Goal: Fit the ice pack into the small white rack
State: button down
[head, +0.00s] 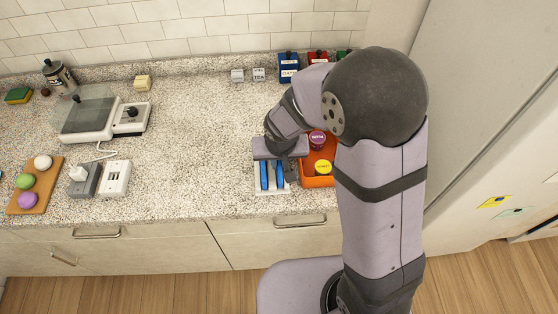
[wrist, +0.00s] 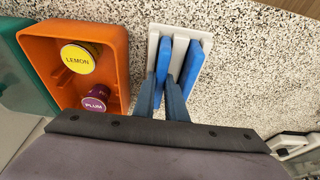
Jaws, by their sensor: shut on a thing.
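The small white rack (head: 272,192) stands near the counter's front edge, and it also shows in the wrist view (wrist: 179,52). Two blue ice packs stand on edge side by side at it. My gripper (wrist: 162,88) is over the rack, its fingers on either side of one ice pack (wrist: 163,60), the one nearer the orange tray. That pack is the right one in the head view (head: 279,174). The other ice pack (wrist: 193,66) is apart from the fingers, parallel to the held one. How deep the held pack sits in its slot cannot be told.
An orange tray (wrist: 30,52) with a yellow lemon tub (wrist: 78,60) and a purple plum tub (wrist: 96,98) stands close beside the rack. A white socket block (head: 116,178) and a wooden board (head: 24,203) are to the left. Counter between them and the rack is clear.

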jog(key=shift+f, duration=0.15)
jog(key=shift+f, duration=0.1)
jog(key=c, duration=1.8)
grip_release()
jog(key=shift+r, duration=0.55)
jog(key=b+v, duration=0.1)
jog(key=v, duration=1)
jog(key=shift+s, duration=0.2)
